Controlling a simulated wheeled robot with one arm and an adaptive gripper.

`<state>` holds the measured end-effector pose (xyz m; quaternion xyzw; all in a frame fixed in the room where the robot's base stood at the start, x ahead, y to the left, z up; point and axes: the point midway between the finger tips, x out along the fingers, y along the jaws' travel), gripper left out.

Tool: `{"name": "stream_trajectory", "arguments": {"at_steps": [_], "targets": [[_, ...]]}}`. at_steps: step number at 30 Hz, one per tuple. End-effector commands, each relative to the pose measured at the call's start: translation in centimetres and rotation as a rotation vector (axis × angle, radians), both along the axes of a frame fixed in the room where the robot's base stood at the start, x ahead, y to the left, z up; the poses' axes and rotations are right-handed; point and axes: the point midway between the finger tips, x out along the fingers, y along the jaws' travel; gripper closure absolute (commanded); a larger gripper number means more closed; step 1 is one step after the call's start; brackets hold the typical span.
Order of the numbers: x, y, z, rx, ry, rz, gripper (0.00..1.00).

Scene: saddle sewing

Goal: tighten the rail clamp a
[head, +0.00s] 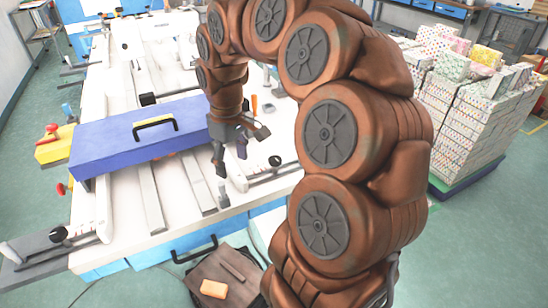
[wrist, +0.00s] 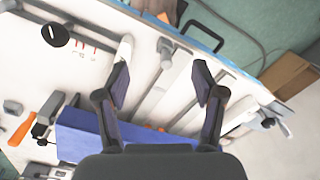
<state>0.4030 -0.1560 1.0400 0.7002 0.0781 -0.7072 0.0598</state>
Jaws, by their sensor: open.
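My gripper (head: 238,152) hangs over the right part of the white table, pointing down. In the wrist view its two dark fingers (wrist: 160,78) stand wide apart with nothing held between them. A clamp with a black round knob (head: 275,160) sits on a rail at the table's right edge, to the right of my gripper; a black knob also shows at upper left in the wrist view (wrist: 55,36). A second black-knobbed clamp (head: 59,234) is at the front left corner. I cannot tell which is rail clamp a. A grey upright handle (head: 223,195) stands below my gripper.
A long blue box with a black handle (head: 155,128) lies across the table (head: 125,225), left of my gripper. A grey rail (head: 150,198) lies in front of it. Stacked patterned boxes (head: 470,110) stand at right. An orange block (head: 213,288) lies on a low dark surface in front.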

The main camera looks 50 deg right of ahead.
Motion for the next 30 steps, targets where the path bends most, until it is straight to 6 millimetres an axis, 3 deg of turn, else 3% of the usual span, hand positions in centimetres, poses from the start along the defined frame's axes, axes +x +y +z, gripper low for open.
{"name": "stream_trajectory", "arguments": {"at_steps": [1, 6, 12, 16, 22, 30], "targets": [[1.1, -2.4, -0.4, 0.0, -0.007, -0.017, 0.32], [2.7, -9.6, -1.5, -0.01, -0.017, -0.058, 0.32], [2.6, -15.4, -2.7, -0.024, -0.014, -0.101, 0.32], [2.4, -16.9, -3.0, -0.031, -0.013, -0.113, 0.32], [2.3, -17.0, -3.8, -0.031, -0.009, -0.113, 0.32], [2.2, -17.0, -6.9, -0.029, -0.006, -0.113, 0.32]]}}
